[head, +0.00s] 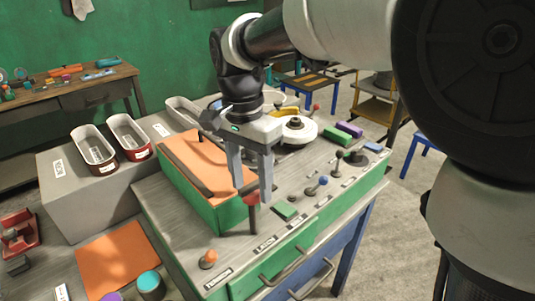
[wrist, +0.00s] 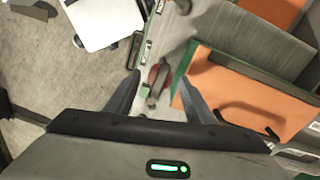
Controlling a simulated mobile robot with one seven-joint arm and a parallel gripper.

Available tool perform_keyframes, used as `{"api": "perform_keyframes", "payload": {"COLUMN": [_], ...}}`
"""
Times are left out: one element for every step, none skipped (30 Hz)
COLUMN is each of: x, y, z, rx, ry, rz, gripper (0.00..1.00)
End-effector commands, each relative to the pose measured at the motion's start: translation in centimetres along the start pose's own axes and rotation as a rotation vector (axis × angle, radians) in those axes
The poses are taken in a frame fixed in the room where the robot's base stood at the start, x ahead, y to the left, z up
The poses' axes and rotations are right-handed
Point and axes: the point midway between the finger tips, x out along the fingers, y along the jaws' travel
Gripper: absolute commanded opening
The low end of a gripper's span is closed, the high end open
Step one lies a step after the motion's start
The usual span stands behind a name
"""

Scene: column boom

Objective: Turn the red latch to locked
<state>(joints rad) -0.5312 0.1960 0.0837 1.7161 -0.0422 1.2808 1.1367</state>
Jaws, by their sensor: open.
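The red latch (head: 253,200) stands up from the grey top of the bench, beside the green and orange box. In the head view its red top shows at the tips of my gripper (head: 252,192), with a darker stem below. In the wrist view the red latch (wrist: 154,74) lies between the two fingers of my gripper (wrist: 158,79), with space on both sides. My gripper is open and points down from above. I cannot tell whether a finger touches the latch, nor read its lock position.
The green box with an orange top (head: 195,158) and dark handles is just left of my gripper. A blue-knobbed lever (head: 322,181), a green block (head: 286,211) and an orange knob (head: 208,257) are on the bench top. Red and white bins (head: 130,137) stand behind left.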

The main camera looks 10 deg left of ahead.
Motion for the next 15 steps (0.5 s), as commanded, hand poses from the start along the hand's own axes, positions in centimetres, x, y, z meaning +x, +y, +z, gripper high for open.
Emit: {"api": "perform_keyframes", "payload": {"x": [0.23, 0.29, 0.33, 0.34, 0.34, 0.34, 0.33, 0.33, 0.32, 0.32, 0.32, 0.32, 0.32, 0.31, 0.31], "y": [0.02, 0.02, 0.02, 0.02, 0.01, 0.01, 0.01, 0.01, 0.01, 0.01, 0.01, 0.01, 0.01, 0.01, 0.01], "z": [0.01, 0.01, 0.01, 0.00, 0.00, 0.00, 0.00, 0.00, 0.00, 0.00, 0.00, 0.00, 0.00, 0.00, 0.00], "rx": [0.000, 0.000, 0.000, 0.000, 0.000, 0.000, 0.000, 0.000, 0.000, 0.000, 0.000, 0.000, 0.000, 0.000, 0.000], "ry": [0.000, 0.000, 0.000, 0.000, 0.000, 0.000, 0.000, 0.000, 0.000, 0.000, 0.000, 0.000, 0.000, 0.000, 0.000], "rz": [0.001, 0.001, 0.001, 0.000, 0.000, 0.000, 0.000, 0.000, 0.000, 0.000, 0.000, 0.000, 0.000, 0.000, 0.000], "gripper": [0.49, 0.49, 0.49, 0.49, 0.49, 0.49, 0.49, 0.49, 0.49, 0.46, 0.40, 0.34, 0.29, 0.24, 0.17]}}
